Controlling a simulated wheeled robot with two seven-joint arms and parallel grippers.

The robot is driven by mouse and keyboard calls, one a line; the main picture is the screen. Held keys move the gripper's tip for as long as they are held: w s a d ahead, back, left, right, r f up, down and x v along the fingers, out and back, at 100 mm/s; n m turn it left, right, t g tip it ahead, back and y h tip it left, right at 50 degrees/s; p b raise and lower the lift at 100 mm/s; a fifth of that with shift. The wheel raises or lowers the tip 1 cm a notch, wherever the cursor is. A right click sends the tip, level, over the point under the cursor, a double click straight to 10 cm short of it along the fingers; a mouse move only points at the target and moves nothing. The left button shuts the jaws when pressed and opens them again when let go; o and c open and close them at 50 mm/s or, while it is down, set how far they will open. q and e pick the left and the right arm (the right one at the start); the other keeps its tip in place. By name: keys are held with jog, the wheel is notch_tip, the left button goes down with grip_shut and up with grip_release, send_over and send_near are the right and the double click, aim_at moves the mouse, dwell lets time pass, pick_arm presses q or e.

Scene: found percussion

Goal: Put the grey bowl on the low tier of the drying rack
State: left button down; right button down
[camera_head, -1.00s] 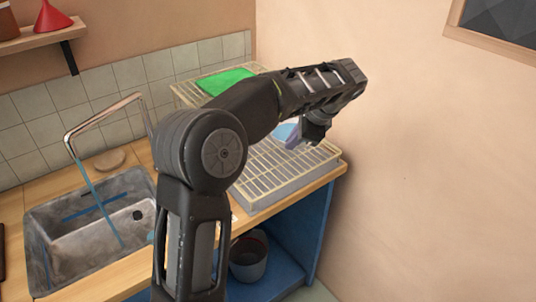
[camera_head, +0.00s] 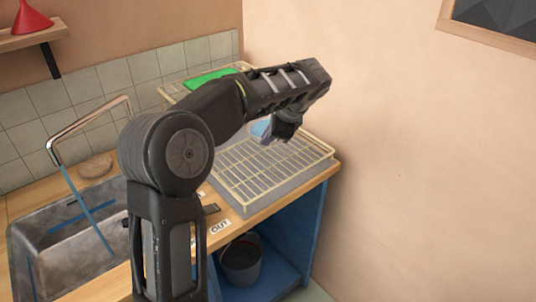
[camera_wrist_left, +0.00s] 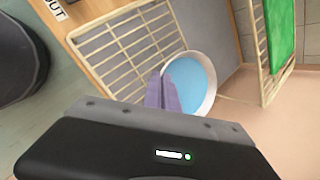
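The bowl (camera_head: 258,129), pale outside and light blue inside, shows partly behind my left gripper (camera_head: 277,133) at the far end of the low tier. It is clearer in the left wrist view (camera_wrist_left: 195,84). There the two purplish fingers of my left gripper (camera_wrist_left: 162,92) are close together at its rim, one over the inside and one outside, and look shut on it. The low tier of the drying rack (camera_head: 265,178) is a cream wire grid on a grey tray, otherwise bare. Whether the bowl touches the wires, I cannot tell. My right gripper is not in view.
The upper tier (camera_head: 170,99) stands behind, with a green item (camera_head: 207,79) on it. A sink (camera_head: 55,235) and tap (camera_head: 52,150) are at the left. A dark bucket (camera_head: 240,262) stands on the blue shelf below. A wall closes the right side.

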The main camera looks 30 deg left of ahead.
pick_arm(q)
jog(key=shift+f, duration=1)
jog(key=shift+f, duration=1.85)
jog(key=shift+f, duration=0.15)
jog(key=c, duration=1.7)
grip_release()
